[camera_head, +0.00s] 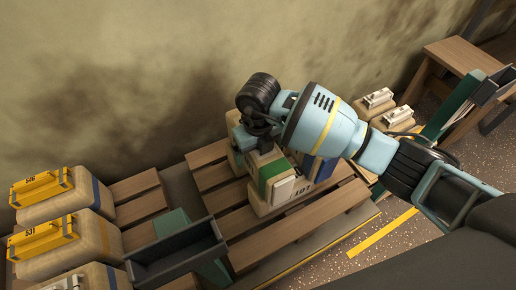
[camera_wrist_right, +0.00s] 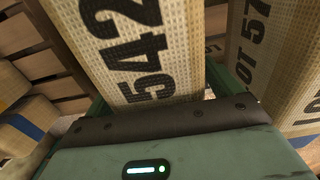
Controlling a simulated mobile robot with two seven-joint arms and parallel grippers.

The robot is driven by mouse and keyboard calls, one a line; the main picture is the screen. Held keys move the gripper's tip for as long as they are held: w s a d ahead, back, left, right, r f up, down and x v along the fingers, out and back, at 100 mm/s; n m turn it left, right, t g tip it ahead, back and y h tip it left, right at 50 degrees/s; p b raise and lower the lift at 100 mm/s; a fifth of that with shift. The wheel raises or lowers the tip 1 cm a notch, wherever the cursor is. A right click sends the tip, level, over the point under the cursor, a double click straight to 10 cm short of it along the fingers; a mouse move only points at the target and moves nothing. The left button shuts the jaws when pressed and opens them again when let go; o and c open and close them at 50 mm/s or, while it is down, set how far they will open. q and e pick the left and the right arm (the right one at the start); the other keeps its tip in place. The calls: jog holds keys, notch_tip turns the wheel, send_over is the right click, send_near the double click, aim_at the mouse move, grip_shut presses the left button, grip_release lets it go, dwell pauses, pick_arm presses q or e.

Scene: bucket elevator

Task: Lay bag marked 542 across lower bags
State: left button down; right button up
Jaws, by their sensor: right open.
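The bag marked 542 (camera_wrist_right: 130,45) is woven tan with large black figures. It fills the upper middle of the right wrist view, close to my right gripper and between its green fingers. My right gripper (camera_head: 262,148) is open, low over the bags on the middle pallet; its arm partly hides them. Contact with the bag cannot be told. A bag lettered LOT (camera_head: 300,187) shows below it in the head view. In the wrist view, a bag lettered "Lot 57" (camera_wrist_right: 282,60) stands close on the right. My left gripper is not in view.
The slatted wooden pallet (camera_head: 225,205) has bare boards at its left and front. Bags with yellow tops (camera_head: 40,190) lie at left; bags with white tops (camera_head: 398,117) lie at right. A dark, green-sided bucket-like part (camera_head: 175,258) stands at front left. A wall rises behind.

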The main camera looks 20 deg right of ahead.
notch_tip(320, 180, up, 8)
jog(key=shift+w+r+p, duration=0.1)
jog(key=shift+p, duration=1)
